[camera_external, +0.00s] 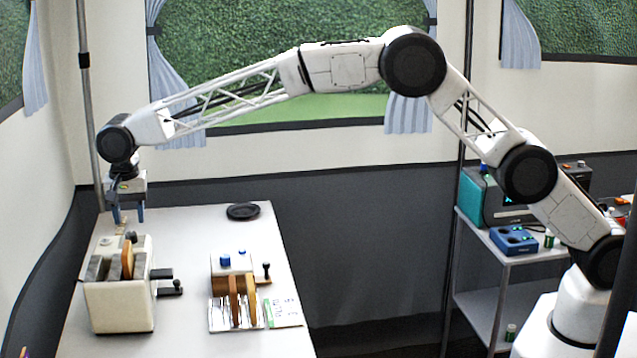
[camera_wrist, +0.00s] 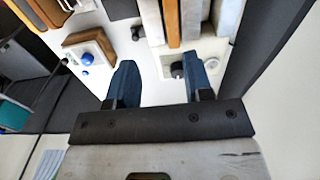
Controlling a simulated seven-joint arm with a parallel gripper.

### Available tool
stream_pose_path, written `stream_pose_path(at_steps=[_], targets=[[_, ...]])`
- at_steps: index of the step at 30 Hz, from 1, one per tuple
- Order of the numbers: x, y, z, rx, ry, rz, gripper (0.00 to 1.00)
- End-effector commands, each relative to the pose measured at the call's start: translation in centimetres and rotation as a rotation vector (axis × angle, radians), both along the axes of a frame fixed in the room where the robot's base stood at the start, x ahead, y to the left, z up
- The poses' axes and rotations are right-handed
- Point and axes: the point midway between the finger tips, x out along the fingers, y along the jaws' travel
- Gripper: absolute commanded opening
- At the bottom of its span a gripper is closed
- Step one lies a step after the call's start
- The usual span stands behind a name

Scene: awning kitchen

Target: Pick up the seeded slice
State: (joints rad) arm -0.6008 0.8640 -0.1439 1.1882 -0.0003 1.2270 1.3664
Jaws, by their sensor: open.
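A tan-brown slice (camera_external: 127,262) stands upright in a slot of the cream toaster (camera_external: 120,308) on the left of the table. It also shows at the top of the wrist view (camera_wrist: 172,22). I cannot make out seeds on any slice, so I cannot tell which is the seeded one. My gripper (camera_external: 128,218) points down, above the far end of the toaster.
A black round dish (camera_external: 243,211) lies at the back of the table (camera_external: 190,225). Dark levers (camera_external: 170,288) stick out from the toaster's right side. A shelf with a blue device (camera_external: 513,240) stands to the right. The table between toaster and dish is clear.

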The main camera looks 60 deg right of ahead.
Motion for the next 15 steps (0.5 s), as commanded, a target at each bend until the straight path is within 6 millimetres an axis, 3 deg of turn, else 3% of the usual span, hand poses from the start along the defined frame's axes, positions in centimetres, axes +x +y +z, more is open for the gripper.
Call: stream_pose_path(at_steps=[6,15], targets=[[0.2,2.2,-1.7,-0.003,0.004,-0.017,0.47],[0.2,2.5,-1.9,-0.003,0.006,-0.020,0.47]])
